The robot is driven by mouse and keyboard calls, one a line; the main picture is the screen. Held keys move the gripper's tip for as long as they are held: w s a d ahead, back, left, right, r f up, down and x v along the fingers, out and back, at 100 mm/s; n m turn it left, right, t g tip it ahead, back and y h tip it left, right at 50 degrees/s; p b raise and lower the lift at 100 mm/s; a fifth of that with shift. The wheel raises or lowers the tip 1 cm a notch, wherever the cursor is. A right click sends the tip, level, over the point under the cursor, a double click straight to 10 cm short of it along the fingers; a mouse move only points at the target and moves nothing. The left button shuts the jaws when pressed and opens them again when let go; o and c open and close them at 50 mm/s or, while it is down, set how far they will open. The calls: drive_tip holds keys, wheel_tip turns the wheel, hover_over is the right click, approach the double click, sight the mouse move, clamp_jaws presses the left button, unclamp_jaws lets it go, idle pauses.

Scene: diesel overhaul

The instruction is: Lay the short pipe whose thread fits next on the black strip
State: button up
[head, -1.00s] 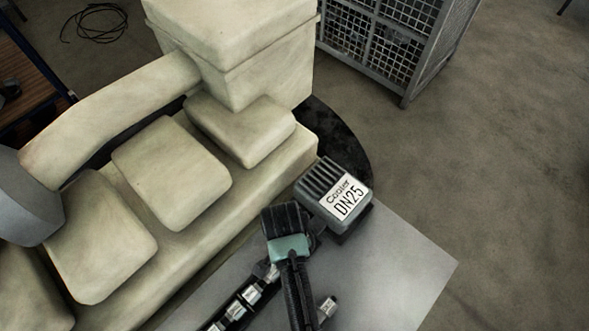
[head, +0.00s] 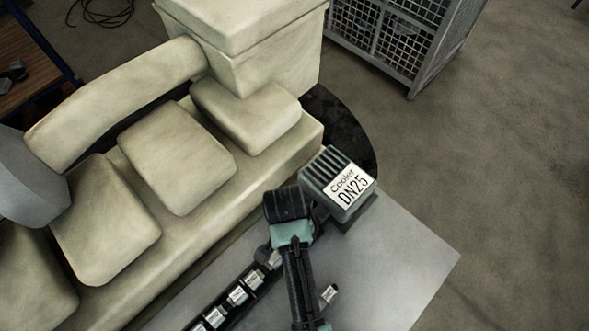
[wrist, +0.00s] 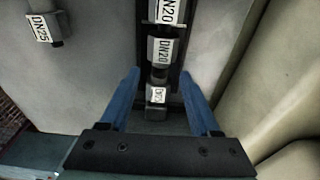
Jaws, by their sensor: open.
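My gripper (wrist: 160,86) is open in the wrist view, its two blue fingers on either side of a small grey fitting (wrist: 157,113) at the near end of the black strip (wrist: 177,77). The fitting's white label is only partly legible. Just beyond it on the strip lie grey pieces labelled DN20, one of them a DN20 fitting (wrist: 160,51). A loose short pipe labelled DN25 (wrist: 43,27) lies on the grey plate to the left. In the head view, a loose short pipe (head: 328,295) shows right of my arm, and silver pieces (head: 237,296) line the strip.
A grey cooler block labelled DN25 (head: 339,184) stands at the plate's far corner, close to my arm. The large cream engine (head: 180,160) borders the plate on the left. The right part of the grey plate (head: 400,270) is clear. A mesh cage (head: 400,35) stands behind.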

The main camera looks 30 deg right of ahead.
wheel_tip(320, 180, up, 11)
drive_tip(key=a, duration=0.1)
drive_tip(key=shift+s+a+r, duration=0.15)
drive_tip(key=shift+s, duration=0.1)
idle(0.6)
